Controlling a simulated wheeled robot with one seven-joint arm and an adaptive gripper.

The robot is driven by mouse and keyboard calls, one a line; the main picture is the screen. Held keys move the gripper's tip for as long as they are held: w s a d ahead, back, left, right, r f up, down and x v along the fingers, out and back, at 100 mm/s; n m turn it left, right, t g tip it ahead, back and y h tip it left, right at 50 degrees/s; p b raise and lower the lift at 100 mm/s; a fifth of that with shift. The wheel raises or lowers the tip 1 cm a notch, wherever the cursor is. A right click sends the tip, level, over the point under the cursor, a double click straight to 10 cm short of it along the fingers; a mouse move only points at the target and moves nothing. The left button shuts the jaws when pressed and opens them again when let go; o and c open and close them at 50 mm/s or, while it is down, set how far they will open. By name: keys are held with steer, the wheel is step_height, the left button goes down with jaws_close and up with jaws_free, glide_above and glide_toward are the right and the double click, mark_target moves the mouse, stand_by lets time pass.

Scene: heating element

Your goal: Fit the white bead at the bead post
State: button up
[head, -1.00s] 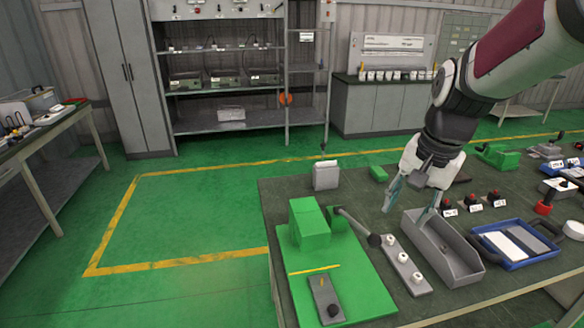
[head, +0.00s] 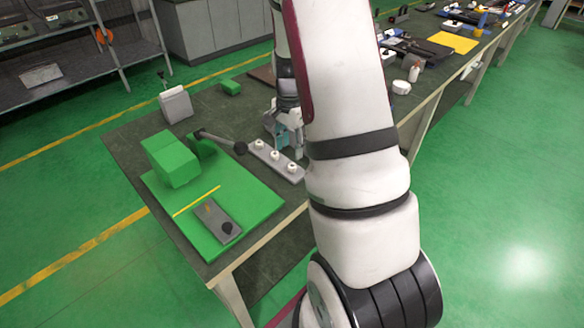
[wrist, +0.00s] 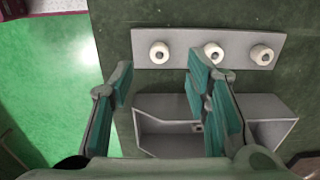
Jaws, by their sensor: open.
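Three white beads stand in a row on a grey strip (head: 292,172); in the wrist view they are the left bead (wrist: 159,52), middle bead (wrist: 213,53) and right bead (wrist: 262,54). The right finger partly overlaps the middle bead. In the head view my gripper (head: 284,128) is partly hidden by my arm. I cannot clearly identify the bead post; a small grey plate (head: 223,225) with an orange upright piece lies on the green board.
A grey open tray (wrist: 270,122) lies beside the strip, under my fingers. A grey box (head: 176,104) stands at the table's far left.

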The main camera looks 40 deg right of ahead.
mark_target(290, 168)
steer(key=shift+a+f+p, duration=0.2)
steer(key=shift+f+p, duration=0.35)
steer(key=shift+f, duration=3.15)
steer(key=c, duration=0.9)
